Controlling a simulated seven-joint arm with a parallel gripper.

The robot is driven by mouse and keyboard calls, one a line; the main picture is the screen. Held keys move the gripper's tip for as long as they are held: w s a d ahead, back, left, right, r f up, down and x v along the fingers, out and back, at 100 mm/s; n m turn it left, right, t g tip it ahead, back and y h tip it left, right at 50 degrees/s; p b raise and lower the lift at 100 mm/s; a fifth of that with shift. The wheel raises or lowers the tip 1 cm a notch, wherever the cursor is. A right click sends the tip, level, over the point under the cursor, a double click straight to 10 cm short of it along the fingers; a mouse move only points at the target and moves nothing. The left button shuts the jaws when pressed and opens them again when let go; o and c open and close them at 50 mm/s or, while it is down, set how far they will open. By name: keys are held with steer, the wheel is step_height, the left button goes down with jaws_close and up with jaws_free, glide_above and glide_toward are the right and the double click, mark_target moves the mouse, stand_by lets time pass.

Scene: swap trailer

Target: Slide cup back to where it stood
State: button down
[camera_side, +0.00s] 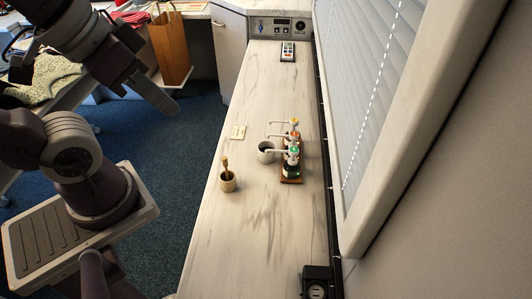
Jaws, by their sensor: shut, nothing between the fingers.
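A small light-coloured cup (266,156) with a dark inside stands upright on the pale counter (256,230). It is just left of a row of pump bottles (293,153) and looks close to or under their spouts; I cannot tell whether they touch. My gripper (173,108) is up at the left, over the floor side of the counter and well apart from the cup. It is shut and empty, and its fingertips are small and dark in this view.
A remote (288,51) lies at the far end. A black box (317,281) sits at the near right. The window wall (375,80) bounds the right side.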

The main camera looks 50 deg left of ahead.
steer(key=c, duration=1.8)
jaws_free()
steer(key=shift+w, duration=0.3)
steer(key=shift+c, duration=0.2)
steer(key=w+a+f+n+g, duration=0.1)
steer(key=w+a+f+n, duration=0.1)
steer(key=w+f+n, duration=0.65)
steer(key=w+a+f+n+g, duration=0.15)
steer(key=w+n, duration=0.45)
steer(key=w, duration=0.7)
steer(key=w+a+f+n, duration=0.2)
steer(key=f+n, duration=0.1)
steer(key=f, duration=0.4)
steer(key=w+a+f+n+g, duration=0.1)
steer(key=f+n, duration=0.3)
steer(key=f, duration=0.4)
steer(key=w+a+f+n+g, duration=0.1)
steer(key=w+a+f+n, duration=0.1)
steer(key=f, duration=0.5)
steer(key=shift+w+a+f+n+y, duration=0.15)
steer(key=shift+w+a+n+y, duration=0.2)
steer(key=shift+a+n, duration=0.35)
